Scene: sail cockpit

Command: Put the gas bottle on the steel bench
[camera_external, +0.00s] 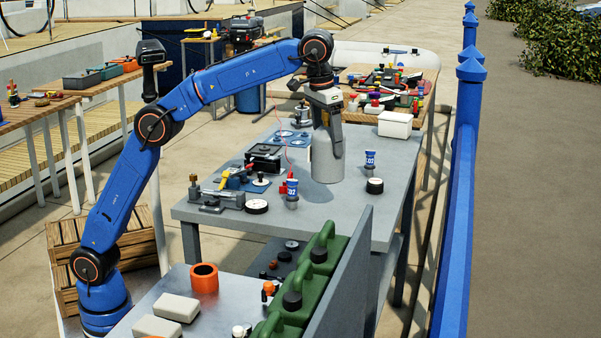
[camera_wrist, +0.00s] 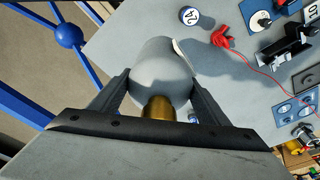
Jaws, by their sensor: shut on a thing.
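The gas bottle (camera_external: 328,167) is a grey cylinder, upright at the right part of the grey table (camera_external: 320,222). I cannot tell whether its base touches the tabletop. My gripper (camera_external: 329,128) points down and is shut on the bottle's upper part. In the wrist view, the gas bottle (camera_wrist: 158,65) sits between the two fingers of my gripper (camera_wrist: 160,88), with its brass valve (camera_wrist: 158,108) nearest the camera. A bench with a shiny metal top (camera_external: 235,298), which looks like the steel bench, stands in the foreground.
Blue cups (camera_external: 370,158) and a black gauge (camera_external: 374,186) stand right of the bottle. Green canisters (camera_external: 318,258) and a grey panel (camera_external: 340,282) line the metal bench's right side. A blue railing (camera_external: 456,200) runs at right.

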